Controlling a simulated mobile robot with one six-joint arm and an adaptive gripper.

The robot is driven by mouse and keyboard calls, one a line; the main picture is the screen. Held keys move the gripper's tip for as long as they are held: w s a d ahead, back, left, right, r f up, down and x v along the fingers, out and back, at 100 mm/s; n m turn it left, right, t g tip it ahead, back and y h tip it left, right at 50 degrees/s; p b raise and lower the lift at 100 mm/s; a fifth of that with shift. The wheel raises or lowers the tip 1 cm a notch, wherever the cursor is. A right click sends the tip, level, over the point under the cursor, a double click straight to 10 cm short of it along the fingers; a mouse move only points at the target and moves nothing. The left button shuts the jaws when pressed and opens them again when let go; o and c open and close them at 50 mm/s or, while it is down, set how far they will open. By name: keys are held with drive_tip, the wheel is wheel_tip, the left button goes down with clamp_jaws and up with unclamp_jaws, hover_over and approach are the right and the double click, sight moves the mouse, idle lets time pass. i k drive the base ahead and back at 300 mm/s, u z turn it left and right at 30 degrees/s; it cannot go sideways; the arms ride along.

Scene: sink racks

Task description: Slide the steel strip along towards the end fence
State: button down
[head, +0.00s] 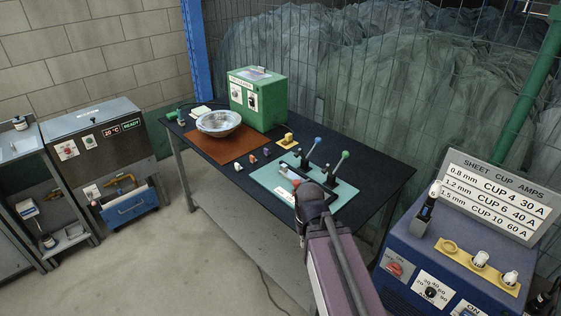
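My arm reaches from the bottom edge to the dark table in the head view. My gripper (300,187) is over the front part of a teal plate (340,196). The dark wrist hides most of its fingers, so I cannot tell whether they are open or shut, or on anything. The plate carries two dark fixtures with upright levers, one with a blue knob (317,140) and one with a green knob (345,154). A small pale and red piece shows beside the fingers. I cannot clearly pick out the steel strip or the end fence.
A blue cabinet (440,260) with a sign stands at right. Wire mesh runs behind. The table's right end is clear.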

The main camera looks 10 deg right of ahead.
sight(284, 171)
drive_tip(key=z, duration=0.05)
drive_tip(key=i, duration=1)
drive_tip(key=u, duration=0.05)
